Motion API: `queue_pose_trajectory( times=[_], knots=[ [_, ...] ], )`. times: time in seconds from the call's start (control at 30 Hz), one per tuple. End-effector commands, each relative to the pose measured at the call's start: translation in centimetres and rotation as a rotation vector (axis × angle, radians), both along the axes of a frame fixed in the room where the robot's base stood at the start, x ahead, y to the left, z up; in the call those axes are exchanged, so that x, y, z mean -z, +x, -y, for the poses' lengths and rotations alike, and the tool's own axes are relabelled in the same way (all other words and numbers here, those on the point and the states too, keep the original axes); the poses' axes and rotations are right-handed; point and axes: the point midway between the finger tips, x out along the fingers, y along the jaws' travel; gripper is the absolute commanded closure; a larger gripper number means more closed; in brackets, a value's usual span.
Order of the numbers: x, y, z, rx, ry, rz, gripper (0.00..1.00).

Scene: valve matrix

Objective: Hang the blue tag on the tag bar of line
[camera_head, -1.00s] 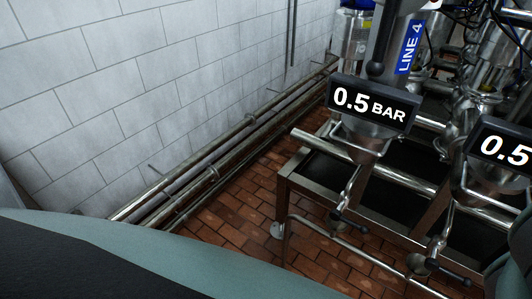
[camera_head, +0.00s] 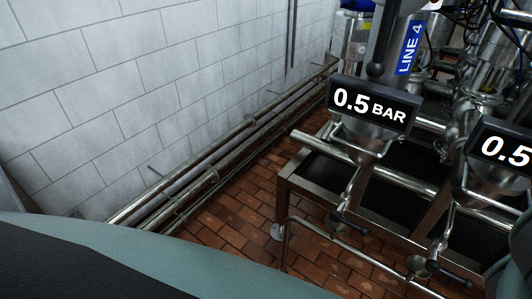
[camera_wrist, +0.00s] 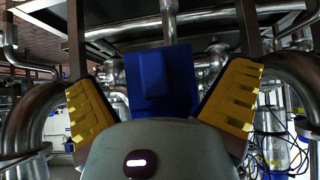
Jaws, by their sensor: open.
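My gripper (camera_wrist: 163,85) shows only in the wrist view, with its two yellow fingers wide apart. A blocky blue thing (camera_wrist: 165,80) stands between the fingers, with a visible gap on each side. I cannot tell whether it is the blue tag or another blue part. In the head view, a blue sign reading LINE 4 (camera_head: 410,47) is on a steel column at the upper right. I cannot make out a tag bar or a hanging tag there.
A display reading 0.5 BAR (camera_head: 370,106) sits below the sign, with a second display (camera_head: 503,147) to its right. A steel frame (camera_head: 300,195) with pipes and black-handled valves (camera_head: 347,222) fills the right. Pipes (camera_head: 200,170) run along the tiled wall. Brick floor (camera_head: 235,220) is open between.

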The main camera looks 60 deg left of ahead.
Motion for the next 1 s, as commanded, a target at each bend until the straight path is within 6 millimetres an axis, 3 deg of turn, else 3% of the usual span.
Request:
queue_pose_trajectory(
  times=[0.17, 0.6, 1.0],
  knots=[
    [-1.2, -1.1, 0.7, 0.007, -0.001, 0.005, 0.0],
    [-7.0, -6.9, 2.7, 0.006, -0.005, 0.001, 0.0],
    [-8.3, -8.1, 3.0, 0.001, 0.0, 0.001, 0.0]
  ],
)
